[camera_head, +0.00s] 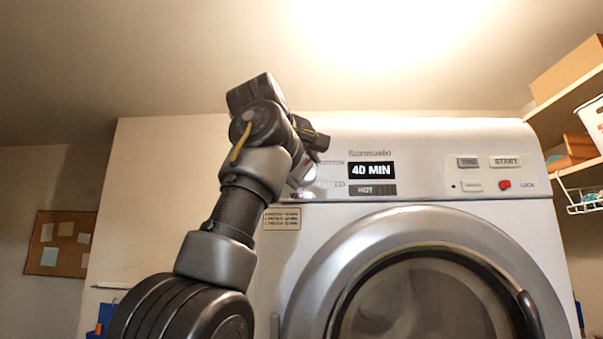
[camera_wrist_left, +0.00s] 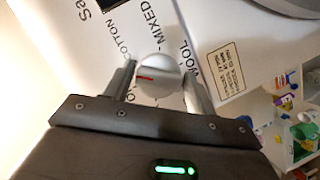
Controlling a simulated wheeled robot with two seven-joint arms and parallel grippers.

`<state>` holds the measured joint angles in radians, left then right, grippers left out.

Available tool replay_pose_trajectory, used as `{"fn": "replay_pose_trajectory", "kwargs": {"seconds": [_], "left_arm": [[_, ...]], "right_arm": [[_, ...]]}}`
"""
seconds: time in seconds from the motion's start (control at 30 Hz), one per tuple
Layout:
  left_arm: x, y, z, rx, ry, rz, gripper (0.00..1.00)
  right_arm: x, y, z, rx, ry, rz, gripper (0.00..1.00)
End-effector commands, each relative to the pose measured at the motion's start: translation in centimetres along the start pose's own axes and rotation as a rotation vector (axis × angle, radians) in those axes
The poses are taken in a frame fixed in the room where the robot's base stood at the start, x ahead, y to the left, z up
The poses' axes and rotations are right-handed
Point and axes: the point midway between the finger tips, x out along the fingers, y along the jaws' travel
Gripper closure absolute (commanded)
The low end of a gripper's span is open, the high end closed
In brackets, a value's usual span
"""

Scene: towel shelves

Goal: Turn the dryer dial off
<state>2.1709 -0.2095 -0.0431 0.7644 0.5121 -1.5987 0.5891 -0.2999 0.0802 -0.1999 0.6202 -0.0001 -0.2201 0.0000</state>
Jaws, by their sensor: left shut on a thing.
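The white dryer (camera_head: 230,300) fills the middle and right of the head view. Its round white dial (camera_wrist_left: 158,72), with a red line on its face, shows between my fingers in the left wrist view. Words including COTTON, MIXED and WOOL are printed around the dial. My left gripper (camera_wrist_left: 161,76) is shut on the dial, one finger on each side. In the head view my left wrist and gripper (camera_head: 308,160) reach the panel's left part and hide most of the dial. The display (camera_head: 371,170) reads 40 MIN, with HOT below it. My right gripper is out of view.
The round dryer door (camera_head: 330,255) lies below the panel. START (camera_head: 505,161) and a red button (camera_head: 504,184) are at the panel's right. Shelves with boxes (camera_head: 570,72) stand at the far right. A cork board (camera_head: 60,243) hangs at the left.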

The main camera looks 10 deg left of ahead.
Motion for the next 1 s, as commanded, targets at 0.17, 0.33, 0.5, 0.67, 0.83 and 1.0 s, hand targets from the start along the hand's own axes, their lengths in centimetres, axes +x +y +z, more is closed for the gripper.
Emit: {"fn": "replay_pose_trajectory", "kwargs": {"seconds": [0.17, 0.33, 0.5, 0.67, 0.83, 1.0], "left_arm": [[0.3, -0.4, 0.5, -0.156, -0.009, 0.059, 0.67], [0.3, -0.4, 0.5, -0.297, -0.01, 0.116, 0.67], [0.3, -0.3, 0.5, -0.418, -0.009, 0.167, 0.67], [0.3, -0.4, 0.4, -0.506, -0.009, 0.202, 0.67], [0.3, -0.3, 0.4, -0.569, -0.008, 0.228, 0.67], [0.3, -0.3, 0.4, -0.603, -0.008, 0.241, 0.67]], "right_arm": [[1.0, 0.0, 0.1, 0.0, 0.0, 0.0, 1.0], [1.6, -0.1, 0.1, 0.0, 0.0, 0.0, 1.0], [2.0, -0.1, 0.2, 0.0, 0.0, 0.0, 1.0], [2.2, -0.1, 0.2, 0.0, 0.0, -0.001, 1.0], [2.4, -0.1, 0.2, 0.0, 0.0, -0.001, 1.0], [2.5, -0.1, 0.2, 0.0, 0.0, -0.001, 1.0]]}}
